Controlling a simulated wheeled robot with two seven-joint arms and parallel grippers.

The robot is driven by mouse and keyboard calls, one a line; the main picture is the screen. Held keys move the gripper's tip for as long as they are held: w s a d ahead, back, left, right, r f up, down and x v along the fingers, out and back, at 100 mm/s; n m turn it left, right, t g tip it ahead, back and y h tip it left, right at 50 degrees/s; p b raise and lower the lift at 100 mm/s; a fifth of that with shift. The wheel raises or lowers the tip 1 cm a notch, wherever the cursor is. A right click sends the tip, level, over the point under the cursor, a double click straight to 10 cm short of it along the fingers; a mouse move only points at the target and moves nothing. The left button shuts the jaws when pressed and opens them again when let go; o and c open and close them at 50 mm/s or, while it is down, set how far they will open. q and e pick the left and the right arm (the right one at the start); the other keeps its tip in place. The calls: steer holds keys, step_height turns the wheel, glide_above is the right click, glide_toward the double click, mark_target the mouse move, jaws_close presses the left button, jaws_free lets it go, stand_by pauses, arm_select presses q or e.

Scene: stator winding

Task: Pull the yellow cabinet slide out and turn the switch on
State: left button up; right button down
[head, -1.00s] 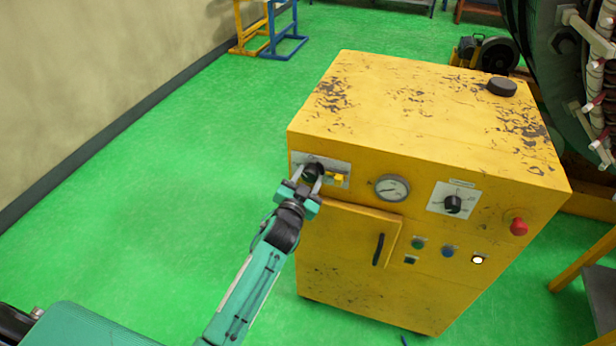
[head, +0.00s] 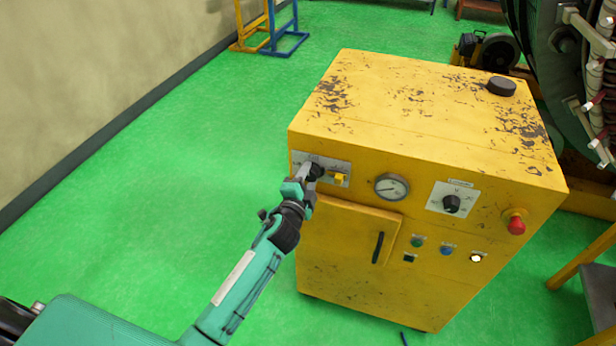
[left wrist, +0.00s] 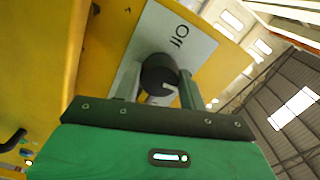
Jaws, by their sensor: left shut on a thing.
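The yellow cabinet (head: 370,250) stands on the green floor, its worn front panel facing me. A pale plate (head: 299,158) at the panel's upper left carries a black rotary switch (left wrist: 158,75) and a small yellow slide (head: 340,179) just right of it. My left gripper (head: 314,173) is at the plate, shut on the black switch; in the left wrist view its two fingers (left wrist: 157,88) sit on either side of the knob. The gripper looks rolled over. It partly hides the switch in the head view. My right gripper is in neither view.
Right of the switch are a gauge (head: 392,187), a second knob (head: 451,204), a red button (head: 516,225) and small coloured buttons. A door with a black handle (head: 378,248) is below. The floor left of the cabinet is clear.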

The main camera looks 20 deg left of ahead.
arm_select(q)
steer(key=shift+m, duration=0.7)
steer(key=o, duration=1)
steer(key=shift+c, duration=0.2)
steer(key=shift+s, duration=0.1)
steer(key=shift+s+f, duration=0.1)
steer(key=shift+s, duration=0.15)
steer(key=s+b, duration=0.3)
steer(key=s, duration=1)
steer(key=shift+a, duration=0.2)
